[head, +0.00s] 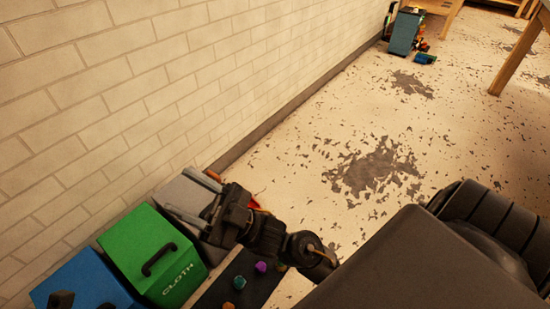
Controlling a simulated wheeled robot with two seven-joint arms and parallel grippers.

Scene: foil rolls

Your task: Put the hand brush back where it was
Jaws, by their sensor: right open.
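My right gripper (177,190) is open, with its two fingers apart and pointing left. It is over a grey box (186,192) beside the wall, and nothing shows between the fingers. I cannot make out a hand brush in this view. A small orange-red thing (257,204) shows partly behind the gripper, and I cannot tell what it is. My left gripper is not in view.
A green box marked CLOTH (190,277) and a blue box (90,277) stand left of the grey one. A dark mat (238,265) holds small coloured lumps. A blue-grey bin (404,34) stands far off by the wall. The worn floor between is open.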

